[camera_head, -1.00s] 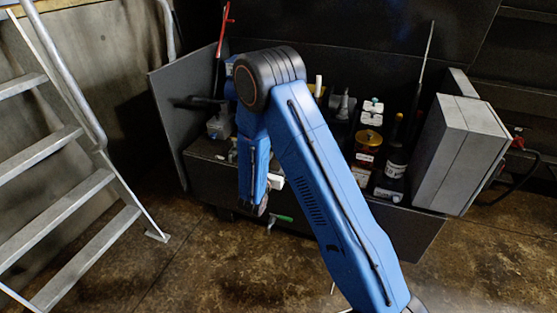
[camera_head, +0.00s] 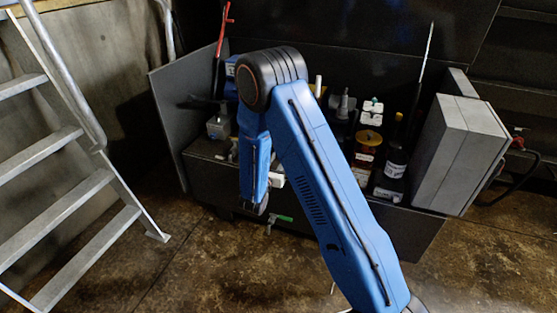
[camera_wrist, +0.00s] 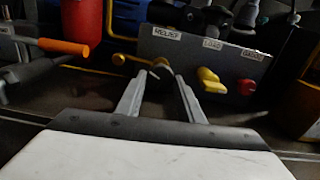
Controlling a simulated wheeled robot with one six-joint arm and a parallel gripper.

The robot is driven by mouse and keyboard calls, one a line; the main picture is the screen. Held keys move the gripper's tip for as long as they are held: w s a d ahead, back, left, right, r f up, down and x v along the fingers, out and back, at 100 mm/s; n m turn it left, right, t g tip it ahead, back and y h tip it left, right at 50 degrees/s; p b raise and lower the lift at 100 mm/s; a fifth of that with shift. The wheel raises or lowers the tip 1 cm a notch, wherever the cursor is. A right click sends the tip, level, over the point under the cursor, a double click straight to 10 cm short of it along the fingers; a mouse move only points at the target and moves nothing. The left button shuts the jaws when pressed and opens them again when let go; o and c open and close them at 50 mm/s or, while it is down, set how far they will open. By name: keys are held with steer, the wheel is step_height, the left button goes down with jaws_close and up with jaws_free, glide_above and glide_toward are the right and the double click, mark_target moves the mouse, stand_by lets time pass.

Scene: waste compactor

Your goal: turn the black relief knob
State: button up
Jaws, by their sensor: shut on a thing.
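My gripper (camera_wrist: 161,75) shows in the wrist view with its two grey fingers reaching forward to a grey panel (camera_wrist: 170,50). The fingers are closed on the black relief knob (camera_wrist: 159,80), which sits below the "RELIEF" label at the panel's left. The knob is dark and mostly hidden between the fingertips, so its turned angle cannot be read. In the head view my blue arm covers the gripper and the knob.
A yellow knob (camera_wrist: 211,80) and a red knob (camera_wrist: 246,87) sit right of the fingers. An orange-handled lever (camera_wrist: 62,46) and a red cylinder (camera_wrist: 82,20) are at left. A metal stair (camera_head: 75,190) stands left in the head view.

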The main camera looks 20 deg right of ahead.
steer(key=n, duration=0.5)
steer(key=shift+n, duration=0.4)
steer(key=n, duration=0.5)
steer(key=shift+n, duration=0.3)
steer(key=o, duration=1)
steer(key=shift+o, duration=0.2)
steer(key=shift+s+a, duration=0.1)
steer(key=shift+s, duration=0.05)
steer(key=v, duration=1.7)
steer(key=shift+r, duration=0.1)
